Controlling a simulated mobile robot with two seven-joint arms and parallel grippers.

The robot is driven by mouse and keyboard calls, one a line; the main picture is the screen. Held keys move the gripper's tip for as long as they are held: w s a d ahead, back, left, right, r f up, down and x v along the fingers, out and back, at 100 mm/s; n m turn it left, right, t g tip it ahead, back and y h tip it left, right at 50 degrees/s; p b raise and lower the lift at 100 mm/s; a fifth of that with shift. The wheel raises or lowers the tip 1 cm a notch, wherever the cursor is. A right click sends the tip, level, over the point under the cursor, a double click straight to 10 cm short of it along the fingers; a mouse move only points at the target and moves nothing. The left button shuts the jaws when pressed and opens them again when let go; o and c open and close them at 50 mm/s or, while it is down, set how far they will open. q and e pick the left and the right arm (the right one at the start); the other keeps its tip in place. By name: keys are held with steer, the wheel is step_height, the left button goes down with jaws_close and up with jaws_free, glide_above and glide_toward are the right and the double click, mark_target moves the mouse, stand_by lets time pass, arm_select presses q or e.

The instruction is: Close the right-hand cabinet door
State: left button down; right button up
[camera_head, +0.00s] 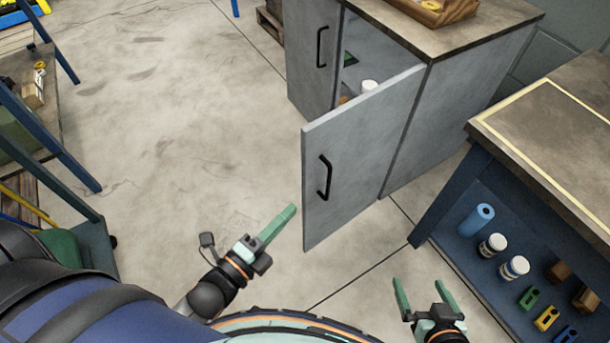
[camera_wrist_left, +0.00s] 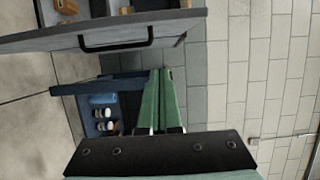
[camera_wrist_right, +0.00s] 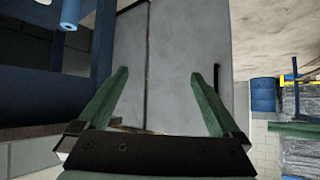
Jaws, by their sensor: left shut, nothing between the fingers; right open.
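The right-hand cabinet door (camera_head: 350,160) is grey with a black bar handle (camera_head: 325,178). It stands wide open, swung out from the cabinet (camera_head: 450,110). The left-hand door (camera_head: 314,50) looks shut. My left gripper (camera_head: 292,210) is shut and empty, just left of the open door's free edge, with a small gap that I cannot judge exactly. In the left wrist view the door (camera_wrist_left: 150,30) lies beyond the fingers (camera_wrist_left: 160,72), its handle in sight. My right gripper (camera_head: 423,284) is open and empty, low at the front right, apart from the door. The grey cabinet also shows in the right wrist view (camera_wrist_right: 190,60).
A blue workbench (camera_head: 440,205) with a shelf of bottles and small blocks stands at the right, close to my right gripper. A wooden tray (camera_head: 435,10) sits on the cabinet top. Blue-framed racking (camera_head: 70,160) lines the left. The floor left of the door is clear.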

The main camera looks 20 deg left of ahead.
mark_target(304, 171)
arm_select(q)
steer(key=shift+w+a+b, duration=0.15)
steer(key=shift+w+b, duration=0.85)
steer(key=shift+w, duration=4.85)
arm_select(e)
steer(key=w+r+n+t+y, duration=0.1)
steer(key=w+r+t, duration=0.3)
steer(key=r, duration=0.6)
steer(key=shift+w+t, duration=0.4)
steer(key=shift+w, duration=0.4)
arm_select(q)
steer(key=shift+a, duration=0.1)
arm_select(e)
steer(key=shift+d, duration=0.1)
